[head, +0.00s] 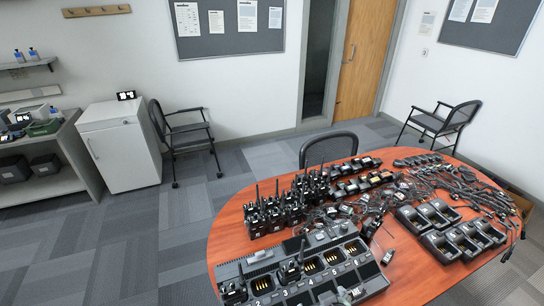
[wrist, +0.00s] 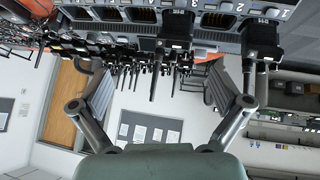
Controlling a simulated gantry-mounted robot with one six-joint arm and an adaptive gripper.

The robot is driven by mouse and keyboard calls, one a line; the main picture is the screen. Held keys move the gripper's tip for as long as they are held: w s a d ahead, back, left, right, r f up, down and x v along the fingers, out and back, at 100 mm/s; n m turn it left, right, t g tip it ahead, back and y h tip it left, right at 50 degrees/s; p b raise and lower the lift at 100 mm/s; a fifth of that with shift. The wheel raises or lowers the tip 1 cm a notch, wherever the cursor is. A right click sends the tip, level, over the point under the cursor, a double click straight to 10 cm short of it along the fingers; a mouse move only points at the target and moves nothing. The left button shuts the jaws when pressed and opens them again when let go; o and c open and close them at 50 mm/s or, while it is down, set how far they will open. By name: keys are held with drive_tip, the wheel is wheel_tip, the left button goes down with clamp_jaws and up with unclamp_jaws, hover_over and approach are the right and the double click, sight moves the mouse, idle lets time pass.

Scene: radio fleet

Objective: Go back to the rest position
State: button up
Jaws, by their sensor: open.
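My gripper (wrist: 168,70) shows in the wrist view, which looks upside down. Its two fingers are spread wide apart, with nothing held between them. The multi-slot charger (wrist: 212,20) with numbered bays runs along the top of that view, with dark radios (wrist: 176,30) standing in some bays. In the head view the same kind of charger (head: 262,256) lies at the front of the table, with some bays empty and showing gold contacts. My gripper does not show clearly in the head view.
The red-brown oval table (head: 222,240) holds a cluster of upright radios (head: 270,212), tangled cables (head: 440,180) and single black chargers (head: 442,245) on the right. Chairs (head: 185,137) and a white cabinet (head: 120,145) stand behind. The floor on the left is clear.

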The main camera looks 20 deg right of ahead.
drive_tip(key=a+r+t+y, duration=0.1)
drive_tip(key=a+r+t, duration=0.1)
drive_tip(key=a+r, duration=0.35)
drive_tip(key=s+a+r+t, duration=0.1)
drive_tip(key=a+r, duration=0.1)
drive_tip(key=a, duration=0.6)
drive_tip(key=a+r+t+y, duration=0.1)
drive_tip(key=a+r+t, duration=0.1)
drive_tip(key=a+r, duration=0.35)
wheel_tip(320, 180, up, 24)
drive_tip(key=s+a+p, duration=0.1)
drive_tip(key=a+p, duration=0.1)
drive_tip(key=p, duration=2.2)
drive_tip(key=shift+s+a+m+p, duration=0.15)
drive_tip(key=shift+a+m+p, duration=0.05)
drive_tip(key=shift+m+p, duration=0.15)
drive_tip(key=shift+r, duration=0.1)
